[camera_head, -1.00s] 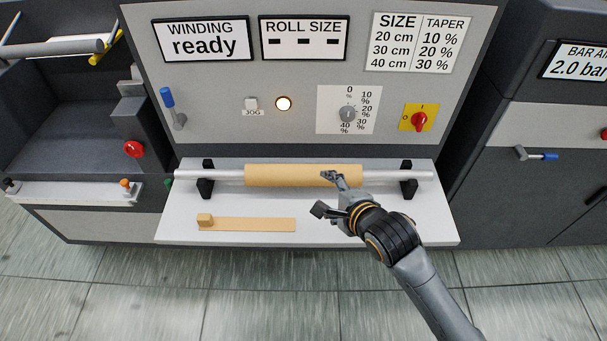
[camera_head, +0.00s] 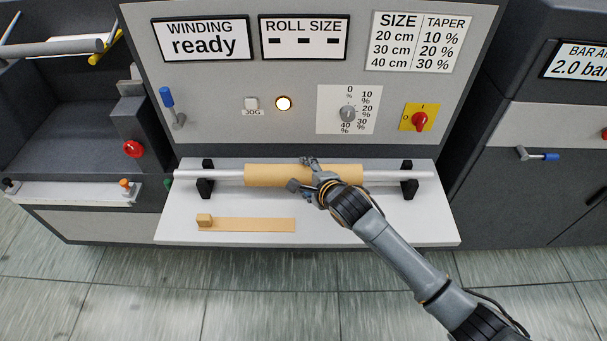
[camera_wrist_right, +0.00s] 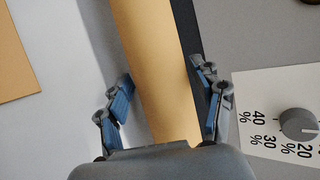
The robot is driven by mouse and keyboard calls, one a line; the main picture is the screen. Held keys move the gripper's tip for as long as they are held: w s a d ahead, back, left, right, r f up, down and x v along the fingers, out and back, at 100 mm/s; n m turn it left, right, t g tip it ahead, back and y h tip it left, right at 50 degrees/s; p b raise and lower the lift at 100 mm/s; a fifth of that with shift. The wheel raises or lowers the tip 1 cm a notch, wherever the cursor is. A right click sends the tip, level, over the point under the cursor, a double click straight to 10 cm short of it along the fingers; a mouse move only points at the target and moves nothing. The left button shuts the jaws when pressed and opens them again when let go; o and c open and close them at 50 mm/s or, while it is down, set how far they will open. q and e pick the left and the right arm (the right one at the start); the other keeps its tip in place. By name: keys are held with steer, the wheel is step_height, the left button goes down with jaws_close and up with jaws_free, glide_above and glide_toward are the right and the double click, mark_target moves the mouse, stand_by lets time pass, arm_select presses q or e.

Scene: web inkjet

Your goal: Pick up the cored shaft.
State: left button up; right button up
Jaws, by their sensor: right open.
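The cored shaft is a silver shaft with a tan core (camera_head: 275,175) around its middle. It lies level across two black cradles on a white shelf, its silver ends (camera_head: 385,175) showing on both sides. My left gripper is not in view.
Black cradles (camera_head: 205,187) (camera_head: 409,187) hold the shaft near its ends. A flat tan strip with a small block (camera_head: 250,224) lies in front on the white shelf (camera_head: 350,225). The panel behind carries a taper dial (camera_head: 347,114) and a red switch (camera_head: 419,119).

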steer(key=shift+w+a+f, duration=0.1)
steer(key=shift+w, duration=0.1)
steer(key=shift+c, duration=0.4)
jaws_close()
steer(key=shift+r, duration=0.2)
steer(key=shift+r, duration=0.1)
